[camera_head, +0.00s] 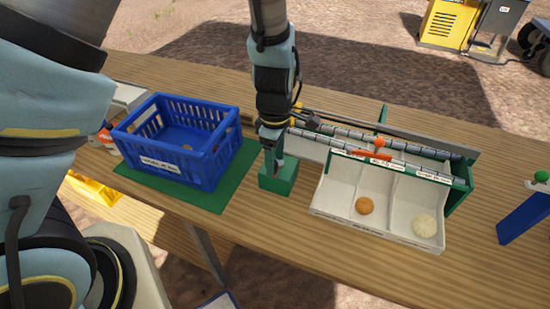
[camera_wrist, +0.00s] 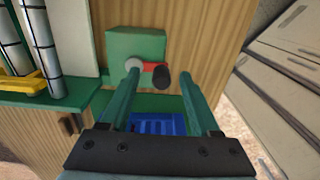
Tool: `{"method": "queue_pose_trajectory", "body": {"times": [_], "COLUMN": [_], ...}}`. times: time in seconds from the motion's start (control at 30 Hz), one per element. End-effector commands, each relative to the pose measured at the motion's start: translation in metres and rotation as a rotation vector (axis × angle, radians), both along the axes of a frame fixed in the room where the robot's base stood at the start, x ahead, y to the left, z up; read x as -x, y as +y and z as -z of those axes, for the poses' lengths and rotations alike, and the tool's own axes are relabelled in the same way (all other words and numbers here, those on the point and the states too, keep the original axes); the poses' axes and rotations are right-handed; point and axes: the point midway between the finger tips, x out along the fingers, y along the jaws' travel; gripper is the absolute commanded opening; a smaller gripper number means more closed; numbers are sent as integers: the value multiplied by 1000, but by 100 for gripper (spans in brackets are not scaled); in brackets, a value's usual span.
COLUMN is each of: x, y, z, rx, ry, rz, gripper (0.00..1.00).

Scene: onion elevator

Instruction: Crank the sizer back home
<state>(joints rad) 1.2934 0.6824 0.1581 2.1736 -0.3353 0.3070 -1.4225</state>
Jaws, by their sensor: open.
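The sizer (camera_head: 455,204) stands on the wooden table, with long metal rollers above a white tray. Its green crank box (camera_head: 283,185) is at its left end. In the wrist view the crank box (camera_wrist: 136,42) bears a red crank arm (camera_wrist: 150,67) with a black knob (camera_wrist: 162,78). My gripper (camera_head: 275,165) is over the crank box. In the wrist view my gripper (camera_wrist: 159,72) is open, its green fingers on either side of the knob. I cannot tell whether either finger touches it.
A blue crate (camera_head: 205,169) stands on a green mat (camera_head: 228,194) to the left. The white tray (camera_head: 375,233) holds a brown onion (camera_head: 364,206) and a pale onion (camera_head: 425,225). An orange onion (camera_head: 379,142) is at the rollers. A blue ramp-like piece (camera_head: 523,218) stands at the right.

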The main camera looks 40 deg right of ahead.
Motion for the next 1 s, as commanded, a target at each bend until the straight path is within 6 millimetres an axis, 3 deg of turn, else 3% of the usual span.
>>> {"method": "queue_pose_trajectory", "body": {"times": [0.1, 0.7, 1.0], "x": [0, 0, 0], "y": [0, 0, 0], "z": [-14, -55, -60], "rx": [0, 1, -1], "ry": [0, -1, 1], "rz": [0, 1, 0], "gripper": [63, 63, 63]}}
